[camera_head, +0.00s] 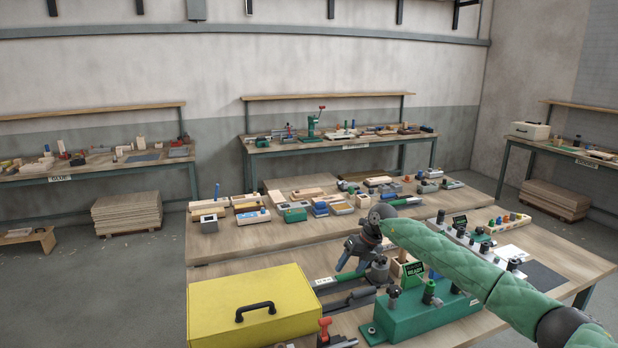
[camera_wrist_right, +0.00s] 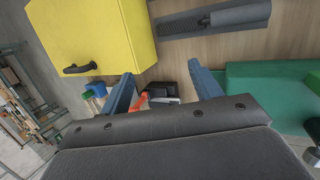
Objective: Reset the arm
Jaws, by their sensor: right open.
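My right arm comes in from the right in the head view, in a green quilted sleeve. My right gripper (camera_head: 350,254) hangs above the front workbench (camera_head: 232,258), between the yellow case and the green fixture. In the right wrist view the two blue fingers of the right gripper (camera_wrist_right: 165,92) stand wide apart with nothing held between them. A small black device with a red-orange lever (camera_wrist_right: 160,95) shows beyond the fingers, apart from them. My left gripper is not in the head view.
A yellow case (camera_head: 250,295) with a black handle stands at the bench's front left. A green fixture (camera_head: 425,312) with dark knobs stands to the right. Grey bars (camera_head: 345,285) lie between them. Several blocks and tools fill the rear bench. Bare wood shows left of the gripper.

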